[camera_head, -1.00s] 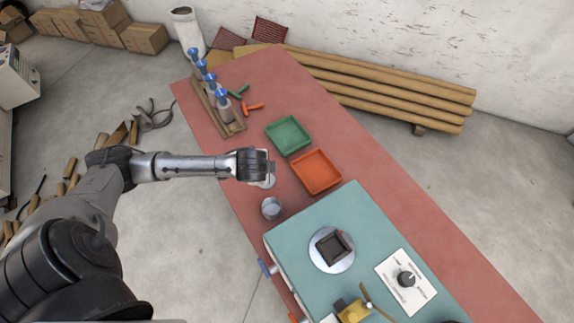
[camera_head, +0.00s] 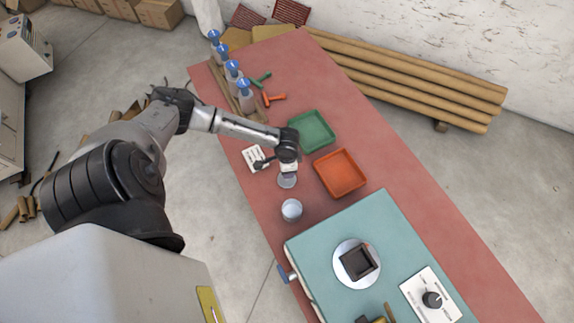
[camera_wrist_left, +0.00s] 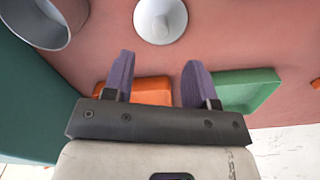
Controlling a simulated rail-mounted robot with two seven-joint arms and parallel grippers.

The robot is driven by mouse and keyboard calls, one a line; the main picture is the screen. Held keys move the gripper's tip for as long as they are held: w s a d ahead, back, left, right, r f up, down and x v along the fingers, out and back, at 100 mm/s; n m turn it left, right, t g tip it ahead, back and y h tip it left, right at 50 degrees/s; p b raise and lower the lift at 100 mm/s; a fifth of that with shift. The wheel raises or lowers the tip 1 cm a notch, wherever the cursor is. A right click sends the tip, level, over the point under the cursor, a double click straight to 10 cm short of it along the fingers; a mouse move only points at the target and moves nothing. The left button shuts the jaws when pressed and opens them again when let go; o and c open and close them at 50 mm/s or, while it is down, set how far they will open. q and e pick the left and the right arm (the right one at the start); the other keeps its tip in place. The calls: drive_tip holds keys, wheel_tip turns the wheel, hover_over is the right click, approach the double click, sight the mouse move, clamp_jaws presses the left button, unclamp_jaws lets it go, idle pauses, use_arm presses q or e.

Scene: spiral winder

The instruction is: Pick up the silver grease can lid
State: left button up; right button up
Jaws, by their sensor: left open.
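The silver grease can lid (camera_head: 287,182) lies on the red table as a pale round disc, partly covered by my left gripper in the head view. In the left wrist view the lid (camera_wrist_left: 160,18) shows as a whitish disc with a central knob, ahead of the fingertips. My left gripper (camera_head: 288,168) is above the table at the lid; its two purple fingers (camera_wrist_left: 154,72) are apart with nothing between them. The open silver can (camera_head: 291,210) stands beside the lid and is cut off in the wrist view (camera_wrist_left: 42,22). My right gripper is not in view.
A green tray (camera_head: 312,131) and an orange tray (camera_head: 341,174) lie right of the lid. A teal machine top (camera_head: 375,222) with a round plate is in front. Blue-topped bottles (camera_head: 233,69) stand at the back left.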

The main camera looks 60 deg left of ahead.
use_arm(q)
drive_tip(key=shift+f, duration=4.1)
drive_tip(key=shift+c, duration=0.3)
drive_tip(key=shift+s, duration=0.1)
clamp_jaws()
